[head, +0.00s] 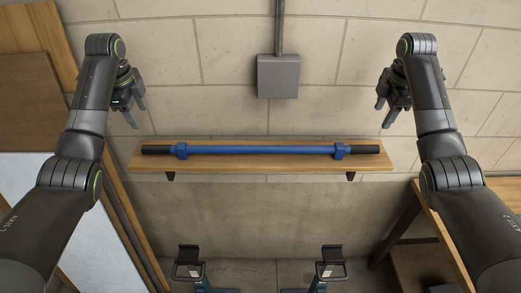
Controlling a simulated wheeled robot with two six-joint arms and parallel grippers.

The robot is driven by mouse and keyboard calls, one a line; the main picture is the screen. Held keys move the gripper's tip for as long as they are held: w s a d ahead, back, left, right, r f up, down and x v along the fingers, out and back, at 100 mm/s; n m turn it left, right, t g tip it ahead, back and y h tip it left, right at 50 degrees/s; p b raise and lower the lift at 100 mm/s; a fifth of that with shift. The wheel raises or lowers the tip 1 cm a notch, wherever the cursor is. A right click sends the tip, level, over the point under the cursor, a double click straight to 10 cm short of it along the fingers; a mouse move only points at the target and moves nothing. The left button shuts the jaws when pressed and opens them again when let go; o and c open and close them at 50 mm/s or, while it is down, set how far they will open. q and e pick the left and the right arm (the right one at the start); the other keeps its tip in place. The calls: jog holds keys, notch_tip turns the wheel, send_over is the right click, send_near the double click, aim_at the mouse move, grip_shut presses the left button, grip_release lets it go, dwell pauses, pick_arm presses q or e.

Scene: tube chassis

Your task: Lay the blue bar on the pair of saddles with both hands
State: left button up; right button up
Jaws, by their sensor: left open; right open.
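The blue bar (262,150) lies level along a wooden wall shelf, with black ends and a blue collar near each end. The pair of saddles stands low in front of the wall: the left saddle (188,268) and the right saddle (330,268) are dark cradles on blue stands, both empty. My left gripper (137,108) is open and empty, above and left of the bar's left end. My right gripper (382,112) is open and empty, above and right of the bar's right end. Neither touches the bar. The lower parts of the stands are cut off by the frame.
The wooden shelf (262,164) juts from a tiled wall on dark brackets. A grey box (278,76) with a conduit is on the wall above it. A wooden table (445,243) stands at the right, and panels lean at the left. The space between shelf and saddles looks clear.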

aim_at(156, 146)
pick_arm(q)
jog(key=w+f, duration=0.1)
jog(key=f, duration=0.4)
jog(key=w+f, duration=0.1)
jog(key=f, duration=0.4)
jog(key=w+f, duration=0.1)
jog(key=f, duration=0.4)
jog(key=shift+w+f, duration=0.1)
jog(key=shift+f, duration=0.25)
pick_arm(e)
jog(key=w+f, duration=0.1)
jog(key=f, duration=0.4)
jog(key=w+f, duration=0.1)
jog(key=f, duration=0.4)
jog(key=w+f, duration=0.1)
jog(key=f, duration=0.4)
jog(key=shift+f, duration=0.35)
pick_arm(q)
grip_shut()
pick_arm(e)
grip_shut()
pick_arm(q)
jog(key=shift+r, duration=0.1)
pick_arm(e)
jog(key=shift+w+r, duration=0.15)
